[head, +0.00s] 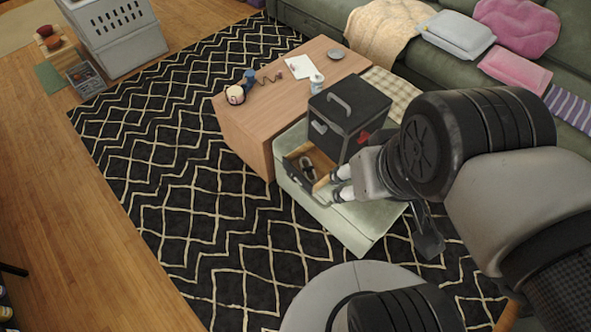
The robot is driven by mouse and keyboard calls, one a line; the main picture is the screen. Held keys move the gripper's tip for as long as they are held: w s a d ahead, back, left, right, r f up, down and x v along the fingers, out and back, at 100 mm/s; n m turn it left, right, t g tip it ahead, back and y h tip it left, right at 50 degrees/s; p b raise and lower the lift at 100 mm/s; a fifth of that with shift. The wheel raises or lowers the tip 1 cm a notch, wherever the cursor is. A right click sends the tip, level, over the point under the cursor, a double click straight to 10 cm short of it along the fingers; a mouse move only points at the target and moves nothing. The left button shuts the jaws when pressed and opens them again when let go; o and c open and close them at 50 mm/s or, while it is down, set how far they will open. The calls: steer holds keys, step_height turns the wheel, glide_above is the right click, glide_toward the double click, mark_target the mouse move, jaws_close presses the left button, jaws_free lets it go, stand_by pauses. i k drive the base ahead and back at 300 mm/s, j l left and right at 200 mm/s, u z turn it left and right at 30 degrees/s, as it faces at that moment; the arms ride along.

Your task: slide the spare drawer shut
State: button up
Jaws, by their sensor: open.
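A black cabinet (349,112) with a carrying handle on top stands on a pale green ottoman (362,228). Its low drawer (317,160) is pulled out toward the lower left, showing a wooden interior and a dark front. A small grey-and-white item (307,167) lies inside. I cannot tell whether this is the spare drawer. My gripper (339,183) is open, its pale fingertips at the right end of the drawer front. I cannot tell whether they touch it. My gripper and arm hide part of the cabinet's lower right side.
A wooden table (258,125) stands behind and left of the cabinet, with a round pale object (235,95), paper (299,67) and a dish (336,53). The green sofa (400,62) runs along the back. The patterned rug (190,190) left of the ottoman is clear.

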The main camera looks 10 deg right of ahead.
mark_target(323, 164)
steer(key=i+j+u, duration=0.15)
steer(key=j, duration=0.25)
steer(key=i+j+u, duration=0.15)
steer(key=j, duration=0.25)
steer(key=i+j+u, duration=0.15)
steer(key=j, duration=0.25)
